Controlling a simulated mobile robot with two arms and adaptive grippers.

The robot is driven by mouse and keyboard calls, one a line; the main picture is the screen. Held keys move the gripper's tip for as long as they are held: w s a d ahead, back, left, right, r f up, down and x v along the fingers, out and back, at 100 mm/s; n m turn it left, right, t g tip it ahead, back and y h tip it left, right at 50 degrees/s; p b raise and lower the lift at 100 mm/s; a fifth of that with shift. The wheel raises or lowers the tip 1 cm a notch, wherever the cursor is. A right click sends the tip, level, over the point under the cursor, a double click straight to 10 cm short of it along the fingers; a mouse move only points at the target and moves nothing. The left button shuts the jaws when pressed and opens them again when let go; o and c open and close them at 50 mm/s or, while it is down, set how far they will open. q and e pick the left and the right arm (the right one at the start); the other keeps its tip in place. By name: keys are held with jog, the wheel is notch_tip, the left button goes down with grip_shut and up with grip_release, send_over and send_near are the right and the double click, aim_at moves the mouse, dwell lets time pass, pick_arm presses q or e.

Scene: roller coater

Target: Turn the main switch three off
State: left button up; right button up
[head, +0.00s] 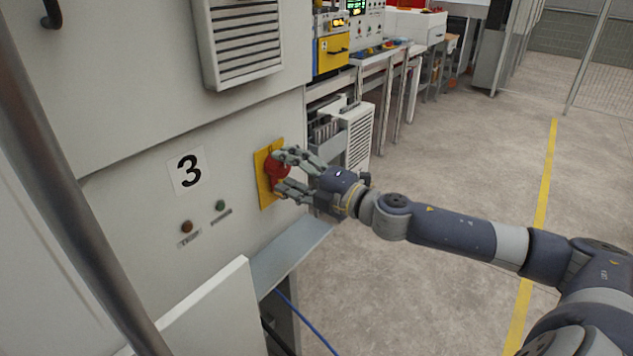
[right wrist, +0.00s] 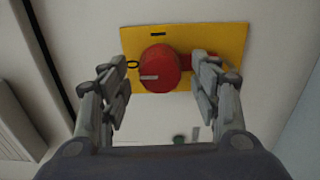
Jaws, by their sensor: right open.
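The main switch three is a red rotary knob (head: 277,168) on a yellow plate (head: 265,193), fixed to a pale cabinet panel beside a "3" label (head: 187,170). In the right wrist view the red knob (right wrist: 160,68) sits on the yellow plate (right wrist: 230,40), with a pale mark on its face. My right gripper (head: 281,172) is open at the knob. In the right wrist view its fingers (right wrist: 160,85) stand on either side of the knob, with visible gaps. Whether a fingertip touches the knob I cannot tell. My left gripper is not in view.
A brown button (head: 187,227) and a green button (head: 220,205) are on the panel below the label. A grey ledge (head: 290,252) juts out below the switch. A vent (head: 240,42) is above. Open floor (head: 440,180) with a yellow line lies to the right.

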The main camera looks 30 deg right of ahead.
jog(key=v, duration=1.1)
jog(key=shift+s, duration=0.2)
dwell(0.6)
jog(key=shift+d, duration=0.2)
dwell(0.4)
